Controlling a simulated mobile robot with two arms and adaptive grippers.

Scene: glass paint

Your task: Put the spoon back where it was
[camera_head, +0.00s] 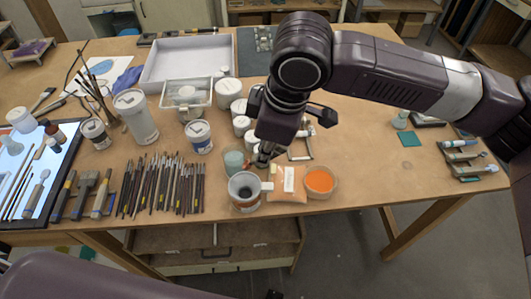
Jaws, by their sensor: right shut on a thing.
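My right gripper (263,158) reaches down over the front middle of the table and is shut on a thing. That thing is mostly hidden by the dark gripper and wrist, so I cannot clearly make out the spoon. Just below the gripper stand a grey-white mug (245,204) with a dark inside and a handle on its right. A bowl of orange powder (320,180) is to the right. Between them lies an orange bag (287,196) with a pale label. My left gripper is not in view.
A small greenish jar (234,162) and several white jars crowd around the gripper. Many brushes (160,184) lie to the left. A white tray (158,84) is at the back. The table (360,162) is mostly clear to the right of the orange bowl.

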